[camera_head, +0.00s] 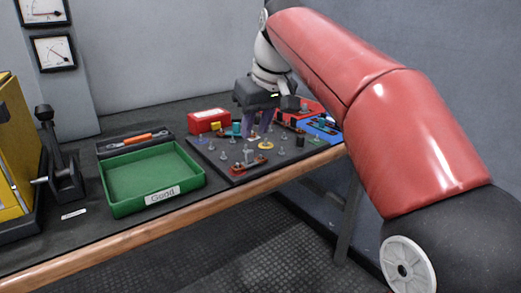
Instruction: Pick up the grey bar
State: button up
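A dark board (226,167) lies on the bench with several small grey posts, a yellow ring (266,145) and other small coloured parts on it. A low grey piece (247,162) near the board's front edge may be the grey bar, but it is too small to be sure. My gripper (253,132) points down over the back part of the board, behind and above that piece. Its fingers are small and partly merge with the parts around them. I cannot tell whether they are open or hold anything.
A green tray (190,178) labelled "Good" stands empty left of the board. Behind it is a dark holder with an orange-handled tool (146,138). A red box (209,120) stands behind the board, and red and blue trays (320,128) lie to its right. A black lever (60,165) stands left.

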aim_at(250, 151)
jog(key=b+x, duration=0.2)
jog(key=x, duration=0.6)
jog(key=shift+w+d, duration=0.1)
jog(key=shift+d, duration=0.05)
grip_shut()
